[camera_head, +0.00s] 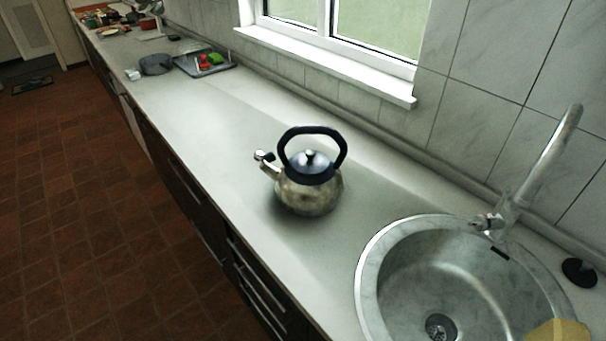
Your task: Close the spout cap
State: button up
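A metal kettle (308,194) with a dark arched handle and a dark-rimmed lid with a small knob stands upright on the light countertop. Its spout points to the left. The spout cap (264,156) is at the spout's tip and seems tilted up, but it is too small to be sure how far it is open. My gripper does not show in this view.
A round steel sink (372,262) with a tall faucet (548,150) is to the right. A tray (222,68) with red and green items and a grey pot (156,64) are farther back. The counter (215,135) around the kettle is clear.

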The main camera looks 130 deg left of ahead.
aim_at(259, 157)
jog(key=u, duration=4.45)
jog(key=k, duration=0.5)
jog(key=u, duration=1.3)
jog(key=i, duration=1.5)
jog(key=z, duration=1.1)
jog(key=i, duration=0.65)
jog(key=z, duration=0.75)
